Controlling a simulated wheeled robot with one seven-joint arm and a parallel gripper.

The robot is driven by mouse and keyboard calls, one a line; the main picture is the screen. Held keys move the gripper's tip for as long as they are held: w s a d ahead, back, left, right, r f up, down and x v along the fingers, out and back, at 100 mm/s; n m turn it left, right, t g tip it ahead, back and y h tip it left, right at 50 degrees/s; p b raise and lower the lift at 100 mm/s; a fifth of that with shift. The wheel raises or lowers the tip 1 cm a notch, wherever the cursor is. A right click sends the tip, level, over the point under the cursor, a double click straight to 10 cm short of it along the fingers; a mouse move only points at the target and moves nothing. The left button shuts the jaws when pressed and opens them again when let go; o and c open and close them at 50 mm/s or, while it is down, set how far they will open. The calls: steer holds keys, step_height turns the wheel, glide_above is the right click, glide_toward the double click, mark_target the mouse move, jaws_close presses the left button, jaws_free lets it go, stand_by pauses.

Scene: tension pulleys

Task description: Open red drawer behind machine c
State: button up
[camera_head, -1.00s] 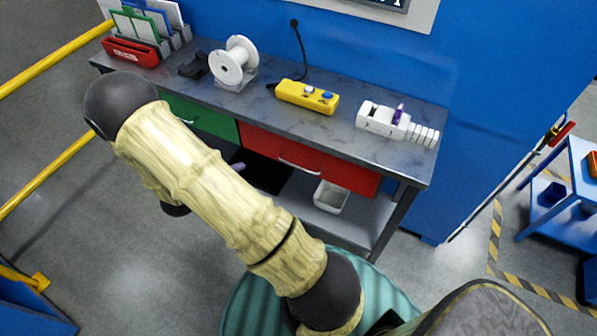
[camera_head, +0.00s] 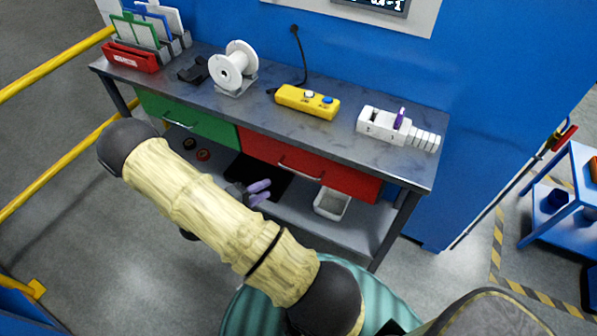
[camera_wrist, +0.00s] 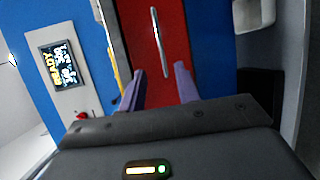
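The red drawer (camera_head: 335,177) is shut under the right part of the grey workbench, with a silver bar handle (camera_head: 299,170) on its front. In the wrist view the red drawer (camera_wrist: 172,30) fills the upper middle, and its handle (camera_wrist: 159,42) stands nearly upright in the picture. My gripper (camera_head: 262,192) is below and left of the drawer handle in the head view, in front of the lower shelf. Its two purple fingers (camera_wrist: 160,85) are apart with nothing between them, and the handle lies beyond their tips. My arm hides part of the bench's underside.
A green drawer (camera_head: 190,117) is left of the red one. The workbench top (camera_head: 350,142) holds a white spool (camera_head: 233,66), a yellow control box (camera_head: 307,101) and a white device (camera_head: 384,124). A white bin (camera_head: 331,203) sits on the lower shelf. A yellow rail (camera_head: 60,70) is at left.

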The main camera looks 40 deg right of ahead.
mark_target(299, 172)
steer(key=d+f, duration=0.1)
steer(key=d, duration=0.8)
steer(key=d+f+p, duration=0.1)
steer(key=d, duration=0.3)
steer(key=shift+d+f, duration=0.35)
steer(key=shift+d, duration=0.05)
jaws_close()
